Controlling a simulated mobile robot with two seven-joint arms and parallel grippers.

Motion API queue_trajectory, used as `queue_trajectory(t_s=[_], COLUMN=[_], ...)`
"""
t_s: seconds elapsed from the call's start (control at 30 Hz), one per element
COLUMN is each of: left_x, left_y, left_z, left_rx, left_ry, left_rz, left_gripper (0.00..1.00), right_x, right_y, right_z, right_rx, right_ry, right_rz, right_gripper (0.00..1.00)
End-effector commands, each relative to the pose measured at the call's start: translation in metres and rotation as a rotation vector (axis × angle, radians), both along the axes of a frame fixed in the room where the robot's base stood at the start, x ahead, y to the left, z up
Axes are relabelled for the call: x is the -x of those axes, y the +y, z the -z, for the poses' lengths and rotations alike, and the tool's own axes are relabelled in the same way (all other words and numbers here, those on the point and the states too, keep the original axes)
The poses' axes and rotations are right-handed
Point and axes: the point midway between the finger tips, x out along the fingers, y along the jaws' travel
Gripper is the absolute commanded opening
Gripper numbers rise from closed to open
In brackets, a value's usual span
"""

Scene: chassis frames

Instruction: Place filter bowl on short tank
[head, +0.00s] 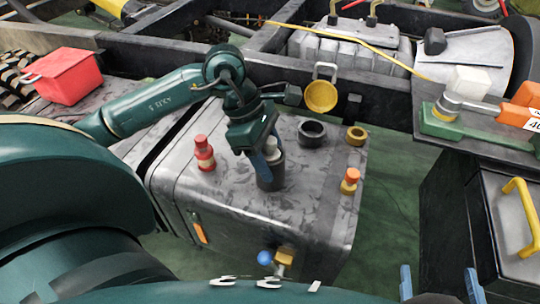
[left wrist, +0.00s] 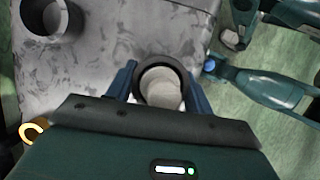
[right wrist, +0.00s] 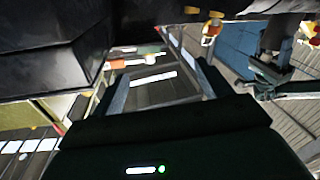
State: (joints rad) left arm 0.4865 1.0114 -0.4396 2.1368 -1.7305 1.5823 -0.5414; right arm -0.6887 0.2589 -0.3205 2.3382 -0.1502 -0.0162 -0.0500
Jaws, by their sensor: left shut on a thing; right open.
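The filter bowl appears to be the dark cylinder (head: 271,182); in the left wrist view its dark rim (left wrist: 163,63) surrounds a pale inside. My left gripper (head: 262,150) is shut on it, with blue fingers on either side of the rim. The bowl is upright, over the top of the grey short tank (head: 230,190). I cannot tell whether its base touches the tank. A dark open ring (head: 312,140) stands on the tank to the right of the bowl. My right gripper (head: 440,283) is open and empty, low at the right, off the tank.
The tank top also bears a red-capped fitting (head: 204,153), an orange-topped fitting (head: 350,181) and a brass ring (head: 357,135). A yellow cup-like part (head: 321,95) is behind. A red bin (head: 64,76) stands left; a cabinet with a yellow handle (head: 520,200) stands right.

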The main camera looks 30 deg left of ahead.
Motion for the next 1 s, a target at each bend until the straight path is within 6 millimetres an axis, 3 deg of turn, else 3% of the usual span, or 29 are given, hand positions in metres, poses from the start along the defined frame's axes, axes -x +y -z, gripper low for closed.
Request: queue_trajectory(t_s=[0.07,0.1,0.37,0.73,1.0], left_x=[0.0,0.0,0.0,0.0,0.005], left_y=[0.0,0.0,0.0,0.002,0.023], left_z=[0.003,0.004,0.003,-0.007,-0.059], left_rx=[0.001,0.0,0.0,-0.001,-0.003], left_ry=[-0.001,0.0,0.001,-0.001,-0.004], left_rz=[0.0,0.0,0.0,-0.002,-0.003], left_gripper=[0.24,0.52,0.73,0.73,0.73], right_x=[0.0,0.0,0.0,0.0,0.0], right_y=[0.001,0.001,0.001,0.0,-0.005], right_z=[0.002,0.001,0.0,-0.001,-0.002], right_rx=[0.0,-0.001,-0.001,0.0,0.006], right_ry=[-0.014,-0.023,-0.021,0.01,0.102], right_rz=[-0.003,-0.007,-0.006,0.001,0.026], right_gripper=[0.77,0.77,0.77,0.77,0.77])
